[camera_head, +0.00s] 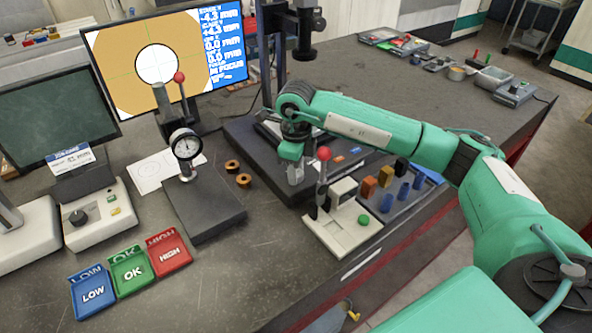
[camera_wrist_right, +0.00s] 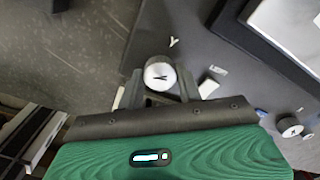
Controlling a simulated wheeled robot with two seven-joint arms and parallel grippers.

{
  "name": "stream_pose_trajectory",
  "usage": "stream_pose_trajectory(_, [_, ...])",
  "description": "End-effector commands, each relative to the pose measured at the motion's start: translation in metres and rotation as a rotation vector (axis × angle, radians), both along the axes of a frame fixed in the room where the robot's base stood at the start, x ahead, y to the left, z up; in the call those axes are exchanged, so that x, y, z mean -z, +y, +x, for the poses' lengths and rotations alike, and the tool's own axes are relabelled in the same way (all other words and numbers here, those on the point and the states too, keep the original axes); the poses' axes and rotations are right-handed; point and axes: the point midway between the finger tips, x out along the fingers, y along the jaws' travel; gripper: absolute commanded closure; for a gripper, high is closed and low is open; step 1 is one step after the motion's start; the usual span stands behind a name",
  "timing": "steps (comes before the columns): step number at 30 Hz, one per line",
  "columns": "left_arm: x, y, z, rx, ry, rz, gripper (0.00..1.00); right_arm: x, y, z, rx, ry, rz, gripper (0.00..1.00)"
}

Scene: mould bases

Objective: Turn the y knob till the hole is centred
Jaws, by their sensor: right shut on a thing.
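The y knob (camera_wrist_right: 159,75) is a pale round knob with a dark mark on its face; a letter Y is printed on the dark base beside it. My right gripper (camera_head: 294,176) is shut on it, with one finger on each side in the right wrist view. In the head view the gripper hides the knob. The monitor (camera_head: 112,85) shows the hole (camera_head: 157,64) as a white disc with a dark rim on a tan field. Thin green cross lines run through the disc; exact centring is hard to judge. Its blue readout includes -4.3 mm. My left gripper is out of view.
A second knob (camera_wrist_right: 290,128) sits to the right in the wrist view. A lever press with a red ball (camera_head: 323,154) stands close to my right gripper. A dial gauge (camera_head: 186,144) and LOW, OK and HIGH trays (camera_head: 130,270) are to the left.

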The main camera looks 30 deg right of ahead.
Motion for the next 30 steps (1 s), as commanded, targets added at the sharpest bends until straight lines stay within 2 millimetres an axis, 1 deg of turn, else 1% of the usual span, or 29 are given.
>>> stream_pose_trajectory(11, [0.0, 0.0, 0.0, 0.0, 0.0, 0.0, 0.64, -0.002, -0.001, 0.001, 0.005, -0.004, -0.001, 0.87])
stream_pose_trajectory(12, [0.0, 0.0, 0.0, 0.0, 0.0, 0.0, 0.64, -0.002, -0.001, 0.001, 0.005, -0.003, 0.0, 0.58])
stream_pose_trajectory(14, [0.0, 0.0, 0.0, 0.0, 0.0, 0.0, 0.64, -0.002, 0.0, 0.001, 0.004, -0.003, 0.0, 0.47])
stream_pose_trajectory(15, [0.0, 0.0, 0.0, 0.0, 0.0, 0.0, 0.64, -0.002, 0.0, 0.001, 0.004, -0.003, 0.0, 0.43])
stream_pose_trajectory(22, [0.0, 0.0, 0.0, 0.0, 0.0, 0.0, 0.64, -0.001, 0.0, 0.0, 0.003, -0.001, 0.0, 0.43])
stream_pose_trajectory(25, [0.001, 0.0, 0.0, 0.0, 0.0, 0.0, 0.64, -0.003, 0.0, 0.001, 0.003, -0.002, 0.001, 0.43])
stream_pose_trajectory(28, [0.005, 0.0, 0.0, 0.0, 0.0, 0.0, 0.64, -0.013, 0.0, 0.001, 0.003, -0.004, 0.001, 0.43])
stream_pose_trajectory(30, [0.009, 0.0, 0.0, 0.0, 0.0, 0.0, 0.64, -0.025, 0.0, 0.001, 0.003, -0.006, 0.001, 0.43])
